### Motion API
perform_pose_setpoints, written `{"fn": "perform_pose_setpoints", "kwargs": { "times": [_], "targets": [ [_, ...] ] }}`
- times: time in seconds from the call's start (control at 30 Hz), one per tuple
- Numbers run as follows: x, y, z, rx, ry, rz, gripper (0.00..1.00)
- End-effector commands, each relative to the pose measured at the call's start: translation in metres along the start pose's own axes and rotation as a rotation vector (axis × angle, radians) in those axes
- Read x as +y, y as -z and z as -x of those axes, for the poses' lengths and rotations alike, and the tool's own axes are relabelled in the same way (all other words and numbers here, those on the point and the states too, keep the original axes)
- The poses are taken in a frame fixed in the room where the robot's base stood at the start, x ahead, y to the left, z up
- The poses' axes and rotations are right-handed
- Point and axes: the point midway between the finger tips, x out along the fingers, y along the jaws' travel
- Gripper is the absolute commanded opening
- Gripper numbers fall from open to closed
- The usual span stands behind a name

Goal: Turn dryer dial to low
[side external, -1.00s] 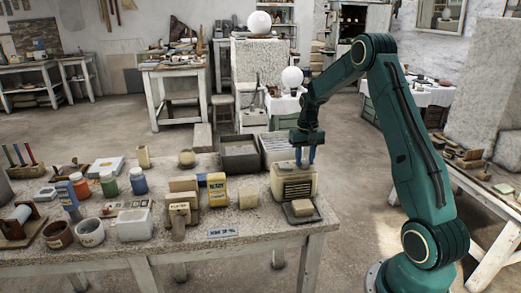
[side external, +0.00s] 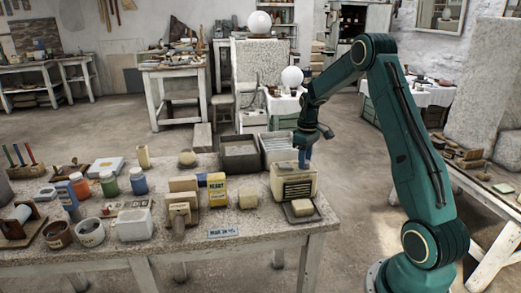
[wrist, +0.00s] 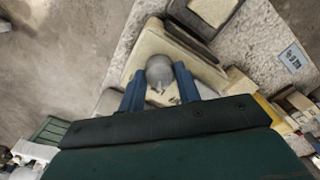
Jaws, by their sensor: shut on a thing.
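The dryer (side external: 292,183) is a cream box with a dark slatted front at the right end of the near table. Its cream body also shows in the wrist view (wrist: 150,42). My gripper (side external: 303,162) points down at the top of the dryer. In the wrist view, its two blue fingers (wrist: 160,74) stand on either side of a round grey dial (wrist: 160,67) and are shut on it. The dial has a small pale pointer. I cannot read any setting marks, and the fingers hide the dial in the side view.
A dark tray with a cream block (side external: 301,208) sits in front of the dryer. A grey open bin (side external: 240,155) stands behind to the left. A yellow box (side external: 217,190) and a small blue-white label (side external: 223,231) are left of it. The table's right edge is close.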

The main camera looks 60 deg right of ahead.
Motion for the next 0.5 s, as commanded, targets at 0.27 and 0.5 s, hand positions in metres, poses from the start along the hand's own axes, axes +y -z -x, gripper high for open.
{"fn": "perform_pose_setpoints", "kwargs": {
  "times": [0.27,0.5],
  "targets": [
    [0.0003,0.0006,0.0016,0.003,-0.002,0.013,0.1],
    [0.0004,0.0007,0.0016,0.003,-0.002,0.012,0.47]
  ]
}}
